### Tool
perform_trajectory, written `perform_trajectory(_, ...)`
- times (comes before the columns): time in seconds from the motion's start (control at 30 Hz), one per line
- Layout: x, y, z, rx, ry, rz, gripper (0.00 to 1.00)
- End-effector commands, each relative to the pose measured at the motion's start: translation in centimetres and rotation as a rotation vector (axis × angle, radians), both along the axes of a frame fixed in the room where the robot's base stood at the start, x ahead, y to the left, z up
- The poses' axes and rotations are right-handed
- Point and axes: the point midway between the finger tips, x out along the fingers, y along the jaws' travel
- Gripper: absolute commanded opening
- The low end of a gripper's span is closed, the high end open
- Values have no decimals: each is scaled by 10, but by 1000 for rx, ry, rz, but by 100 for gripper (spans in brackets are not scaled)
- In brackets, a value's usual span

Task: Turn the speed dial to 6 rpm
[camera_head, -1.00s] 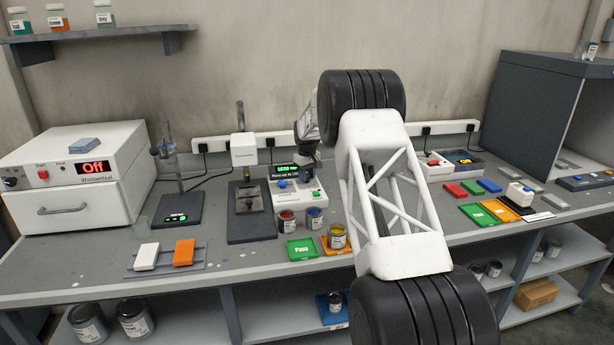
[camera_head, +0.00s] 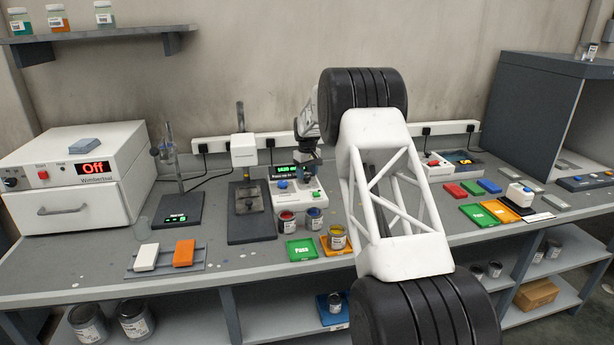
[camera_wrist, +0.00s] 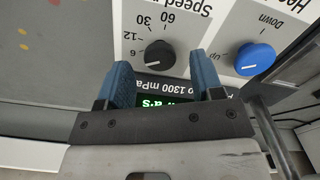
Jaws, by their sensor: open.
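The black speed dial (camera_wrist: 158,54) shows in the wrist view on a white panel, upside down, with 6, 12, 30 and 60 printed around it. The fingers partly cover a green-lit display (camera_wrist: 160,101). In the head view the white instrument (camera_head: 313,197) stands mid-bench with my gripper (camera_head: 309,165) over it; the dial is not discernible there.
A blue knob (camera_wrist: 254,58) marked Down sits beside the dial. A dark stand (camera_head: 250,212) is left of the instrument. Paint cans (camera_head: 287,223) and a green Pass mat (camera_head: 301,250) lie in front. A grey post (camera_wrist: 272,133) runs near my right finger in the wrist view.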

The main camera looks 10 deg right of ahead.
Motion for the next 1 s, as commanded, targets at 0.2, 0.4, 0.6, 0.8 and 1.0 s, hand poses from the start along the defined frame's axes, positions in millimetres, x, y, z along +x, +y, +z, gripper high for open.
perform_trajectory(0.2, 0, 0, 28, 0, -2, 0, 61)
perform_trajectory(0.4, 0, 0, 51, 0, -2, 0, 61)
perform_trajectory(0.6, 0, 0, 62, -1, -1, 0, 61)
perform_trajectory(0.8, 0, 0, 63, -1, -1, 0, 61)
perform_trajectory(1.0, 0, 0, 64, 0, -2, 0, 61)
